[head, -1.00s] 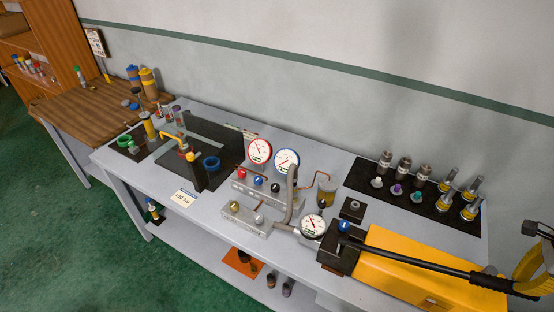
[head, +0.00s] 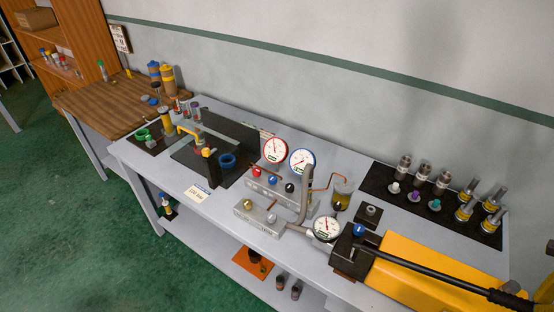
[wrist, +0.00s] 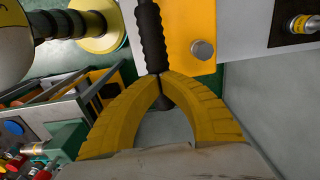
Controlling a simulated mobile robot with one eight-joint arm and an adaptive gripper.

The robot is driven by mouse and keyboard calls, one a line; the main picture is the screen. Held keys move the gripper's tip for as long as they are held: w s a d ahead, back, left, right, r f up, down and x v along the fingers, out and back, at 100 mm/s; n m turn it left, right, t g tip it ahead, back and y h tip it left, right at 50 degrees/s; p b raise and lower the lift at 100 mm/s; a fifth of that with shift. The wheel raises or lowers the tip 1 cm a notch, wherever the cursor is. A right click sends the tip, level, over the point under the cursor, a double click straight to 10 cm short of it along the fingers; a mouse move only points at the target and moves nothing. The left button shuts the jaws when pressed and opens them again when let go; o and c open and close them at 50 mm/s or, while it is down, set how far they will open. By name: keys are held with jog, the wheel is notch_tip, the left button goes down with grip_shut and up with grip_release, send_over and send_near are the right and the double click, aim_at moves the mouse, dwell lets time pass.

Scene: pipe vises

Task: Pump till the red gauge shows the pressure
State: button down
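The red-rimmed gauge (head: 275,150) stands upright at the middle of the bench in the head view. Its needle points up and left; the value is too small to read. The yellow pump (head: 412,275) lies at the bench's front right, with a round gauge (head: 326,229) and a blue knob (head: 358,230) at its head. Its black handle (head: 440,271) runs right to my gripper (head: 545,291), partly cut off by the frame edge. In the wrist view my gripper's (wrist: 164,76) yellow fingers close around the handle's ribbed black grip (wrist: 151,40).
A blue-rimmed gauge (head: 302,161) stands beside the red one, above a valve block (head: 272,190) with coloured knobs. A white card (head: 197,194) with small print lies at the front edge. Metal fittings stand on a black mat (head: 382,186). The wall is close behind the bench.

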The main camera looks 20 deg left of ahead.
notch_tip(320, 180, up, 8)
jog(key=a+p, duration=0.2)
jog(key=p, duration=0.3)
jog(key=shift+w+r, duration=0.2)
jog(key=shift+r, duration=0.05)
notch_tip(320, 180, up, 5)
jog(key=p, duration=0.3)
jog(key=shift+p, duration=0.3)
jog(key=s+a+f+n+t+b, duration=0.2)
jog(key=a+f+n+t+b, duration=0.1)
jog(key=a+f+n+b, duration=0.5)
jog(key=s+a+f+n+t+b, duration=0.3)
jog(key=a+f+n+b, duration=0.5)
jog(key=a+n+b, duration=0.4)
jog(key=a+t+b, duration=0.1)
jog(key=a+b, duration=0.4)
jog(key=b, duration=0.1)
jog(key=shift+s+a+n, duration=0.25)
jog(key=shift+n, duration=0.05)
